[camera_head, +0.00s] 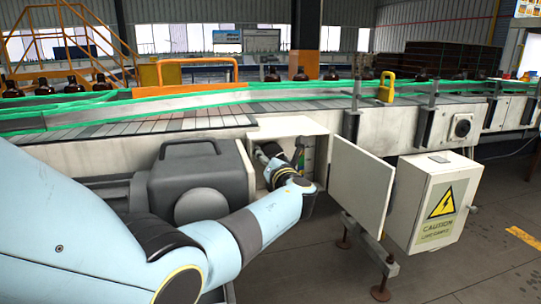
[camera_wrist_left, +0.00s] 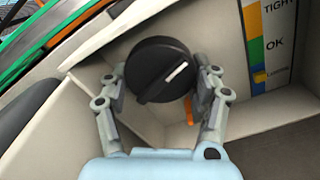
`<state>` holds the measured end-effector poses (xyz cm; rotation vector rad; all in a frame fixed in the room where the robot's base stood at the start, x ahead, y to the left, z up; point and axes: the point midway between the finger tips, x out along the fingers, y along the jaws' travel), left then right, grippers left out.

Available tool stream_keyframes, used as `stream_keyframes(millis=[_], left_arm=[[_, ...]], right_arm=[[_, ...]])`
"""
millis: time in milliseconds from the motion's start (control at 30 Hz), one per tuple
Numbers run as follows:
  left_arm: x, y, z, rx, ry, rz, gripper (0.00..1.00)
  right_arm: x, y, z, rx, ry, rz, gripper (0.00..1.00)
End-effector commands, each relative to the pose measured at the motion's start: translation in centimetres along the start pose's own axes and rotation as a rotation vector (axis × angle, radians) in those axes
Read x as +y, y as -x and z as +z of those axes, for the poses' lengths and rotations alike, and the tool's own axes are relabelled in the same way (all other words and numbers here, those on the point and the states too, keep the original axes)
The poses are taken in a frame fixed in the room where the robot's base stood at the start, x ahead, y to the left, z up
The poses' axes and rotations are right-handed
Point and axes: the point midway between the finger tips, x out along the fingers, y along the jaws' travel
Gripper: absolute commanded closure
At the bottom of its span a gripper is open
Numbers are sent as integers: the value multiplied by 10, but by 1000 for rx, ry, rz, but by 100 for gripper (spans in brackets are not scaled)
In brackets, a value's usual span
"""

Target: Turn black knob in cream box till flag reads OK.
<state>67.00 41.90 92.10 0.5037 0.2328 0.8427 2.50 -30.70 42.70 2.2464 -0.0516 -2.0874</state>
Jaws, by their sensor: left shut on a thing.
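The black knob (camera_wrist_left: 152,62) is round, with a white pointer line slanting to the upper right in the left wrist view. My left gripper (camera_wrist_left: 160,80) has its two fingers on opposite sides of the knob, shut on it. In the head view my left gripper (camera_head: 268,153) reaches into the open cream box (camera_head: 288,129); the knob cannot be made out there. My right gripper is out of view.
The box's door (camera_head: 361,188) stands open to the right. A caution-marked cabinet (camera_head: 433,203) is beyond it. A dark grey motor housing (camera_head: 199,178) sits just left of the box. A conveyor (camera_head: 180,119) with green rails runs behind, with amber bottles (camera_head: 301,73) further back.

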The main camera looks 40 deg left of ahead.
Motion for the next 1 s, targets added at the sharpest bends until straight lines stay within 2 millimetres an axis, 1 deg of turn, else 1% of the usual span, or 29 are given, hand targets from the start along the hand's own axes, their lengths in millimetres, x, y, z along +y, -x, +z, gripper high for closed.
stream_keyframes(millis=[433, 467, 533, 833, 933, 1000], left_arm=[[-1, 1, -2, 2, -12, -3, 70], [-1, 1, -2, 2, -12, -3, 36], [-1, 1, -2, 2, -12, -3, 27], [-1, 2, -1, 1, -11, -1, 27], [-2, 11, -1, 1, -10, -3, 27], [-2, 22, -1, 1, -9, -3, 27]], right_arm=[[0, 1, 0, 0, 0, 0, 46], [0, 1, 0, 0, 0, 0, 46], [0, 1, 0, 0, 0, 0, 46], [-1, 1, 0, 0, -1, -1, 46], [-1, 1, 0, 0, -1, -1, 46], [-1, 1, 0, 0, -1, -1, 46]])
